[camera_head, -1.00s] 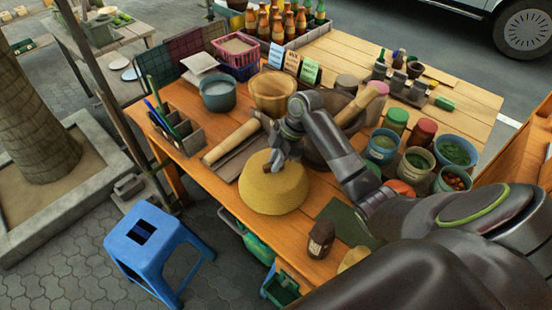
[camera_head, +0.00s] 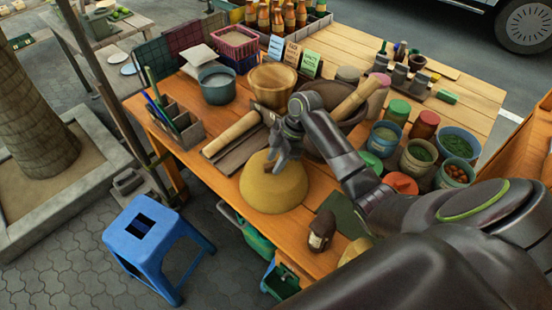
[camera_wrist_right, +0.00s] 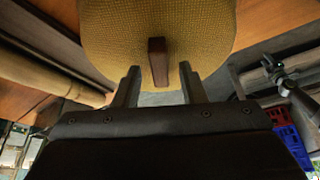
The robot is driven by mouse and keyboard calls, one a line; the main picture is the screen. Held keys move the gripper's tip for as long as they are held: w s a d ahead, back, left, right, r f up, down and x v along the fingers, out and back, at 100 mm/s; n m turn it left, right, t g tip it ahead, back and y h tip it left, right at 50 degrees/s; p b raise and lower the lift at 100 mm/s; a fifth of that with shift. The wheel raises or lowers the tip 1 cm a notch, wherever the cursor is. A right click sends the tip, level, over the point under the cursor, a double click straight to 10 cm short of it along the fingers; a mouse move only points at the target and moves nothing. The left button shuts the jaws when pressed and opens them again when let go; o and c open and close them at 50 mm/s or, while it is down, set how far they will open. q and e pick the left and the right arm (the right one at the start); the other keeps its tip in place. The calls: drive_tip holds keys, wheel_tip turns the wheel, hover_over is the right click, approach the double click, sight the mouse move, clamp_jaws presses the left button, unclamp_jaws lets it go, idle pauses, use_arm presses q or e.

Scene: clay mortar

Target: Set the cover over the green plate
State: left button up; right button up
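The cover (camera_head: 273,192) is a yellow-tan woven dome on the wooden table near its front edge. A brown block-like knob (camera_wrist_right: 157,62) stands on it. My right gripper (camera_head: 277,163) is at the top of the cover. In the right wrist view its two fingertips (camera_wrist_right: 160,82) are apart, one on each side of the knob, with gaps on both sides. My left gripper is not in view.
A wooden rolling pin (camera_head: 232,135) lies behind the cover. A mortar and several pots crowd the right side. A blue stool (camera_head: 150,235) stands in front of the table.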

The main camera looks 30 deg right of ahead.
drive_tip(key=b+v, duration=0.1)
drive_tip(key=v, duration=1.6)
drive_tip(key=shift+r+b, duration=0.3)
drive_tip(key=shift+b, duration=0.05)
